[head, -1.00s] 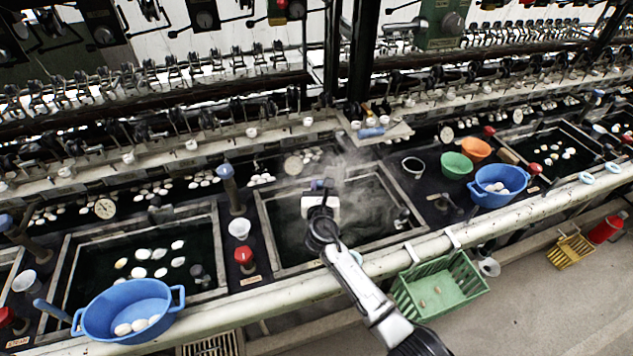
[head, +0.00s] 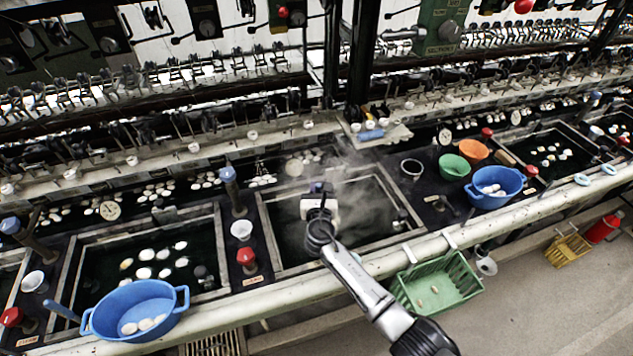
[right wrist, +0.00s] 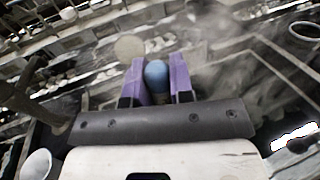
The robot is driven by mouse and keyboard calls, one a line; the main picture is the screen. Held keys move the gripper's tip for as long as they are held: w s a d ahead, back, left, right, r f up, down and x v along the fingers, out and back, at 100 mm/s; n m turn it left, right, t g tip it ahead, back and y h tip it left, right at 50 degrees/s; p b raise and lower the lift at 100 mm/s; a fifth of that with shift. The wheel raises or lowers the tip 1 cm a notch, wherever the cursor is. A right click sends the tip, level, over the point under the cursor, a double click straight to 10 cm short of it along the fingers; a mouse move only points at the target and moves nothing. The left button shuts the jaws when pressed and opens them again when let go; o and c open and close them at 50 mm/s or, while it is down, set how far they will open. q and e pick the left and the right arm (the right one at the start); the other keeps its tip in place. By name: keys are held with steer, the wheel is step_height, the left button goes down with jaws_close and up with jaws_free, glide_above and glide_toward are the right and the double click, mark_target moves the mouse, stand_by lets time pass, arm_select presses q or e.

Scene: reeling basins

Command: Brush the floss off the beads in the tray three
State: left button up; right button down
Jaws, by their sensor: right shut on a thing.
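My right gripper (head: 321,188) is over the middle basin (head: 265,228), which holds dark, steaming water. In the right wrist view its purple fingers (right wrist: 159,66) are shut on a blue rounded handle end (right wrist: 157,76). The rest of the held tool is hidden, so I cannot tell whether it touches the water. No white beads show clearly in the middle basin; steam and my arm cover part of it. Several white oval beads (head: 144,272) float in the left basin (head: 68,268). Others float in the right basin (head: 545,160). My left gripper is not in view.
A blue bowl (head: 112,318) with white beads sits at the front left, another blue bowl (head: 490,198) at the right. Green (head: 453,167) and orange (head: 474,150) bowls stand behind it. A green crate (head: 455,290) hangs on the front rail (head: 390,262). Reeling machinery lines the back.

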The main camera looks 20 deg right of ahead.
steer(key=shift+b+x, duration=0.45)
steer(key=shift+x, duration=0.65)
steer(key=shift+a+r+p, duration=0.1)
steer(key=shift+r+p, duration=0.45)
steer(key=shift+p, duration=0.05)
step_height(320, 180, up, 10)
steer(key=s+p, duration=0.1)
steer(key=p, duration=0.9)
steer(key=shift+p, duration=0.4)
